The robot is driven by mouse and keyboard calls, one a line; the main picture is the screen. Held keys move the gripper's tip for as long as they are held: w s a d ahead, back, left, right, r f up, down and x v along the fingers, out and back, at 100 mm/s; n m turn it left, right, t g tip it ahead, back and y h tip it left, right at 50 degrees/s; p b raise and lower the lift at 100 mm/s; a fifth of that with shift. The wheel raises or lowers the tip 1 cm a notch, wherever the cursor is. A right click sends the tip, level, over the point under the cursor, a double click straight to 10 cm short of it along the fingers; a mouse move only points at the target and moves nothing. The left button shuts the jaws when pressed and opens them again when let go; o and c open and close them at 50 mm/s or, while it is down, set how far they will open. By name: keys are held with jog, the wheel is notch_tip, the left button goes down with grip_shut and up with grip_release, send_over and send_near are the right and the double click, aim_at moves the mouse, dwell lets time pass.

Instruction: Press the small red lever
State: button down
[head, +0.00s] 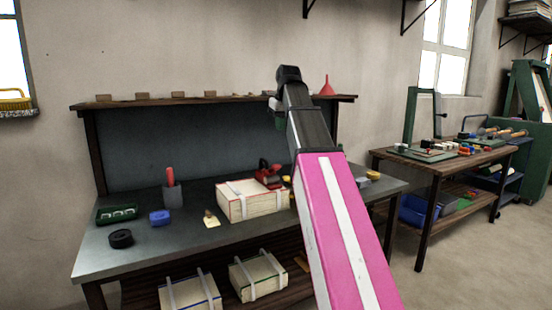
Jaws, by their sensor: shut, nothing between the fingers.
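A small red and black device (268,178) sits on top of a strapped box (252,203) on the workbench. A small red part sticks up at its upper left, and it may be the lever; it is too small to tell. My arm, with a pink and white link, reaches up from the lower right and bends at a dark joint above the shelf. A pale part of my wrist shows below that joint, left of the arm. My gripper's fingers cannot be made out; the arm hides them. The arm passes just right of the red device in the picture.
The workbench (125,262) also holds a red-handled tool in a grey cup (173,197), a green tray (117,214), a blue item (160,217) and a black roll (121,238). A red funnel (327,87) stands on the shelf. Another cluttered table (430,176) stands right.

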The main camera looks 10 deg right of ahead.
jog(key=shift+f, duration=0.15)
send_near(276, 165)
jog(key=x, duration=0.5)
jog(key=shift+w+a, duration=0.15)
jog(key=shift+w, duration=0.05)
jog(key=shift+f, duration=0.9)
jog(key=shift+s+f+t, duration=0.2)
jog(key=shift+t, duration=0.1)
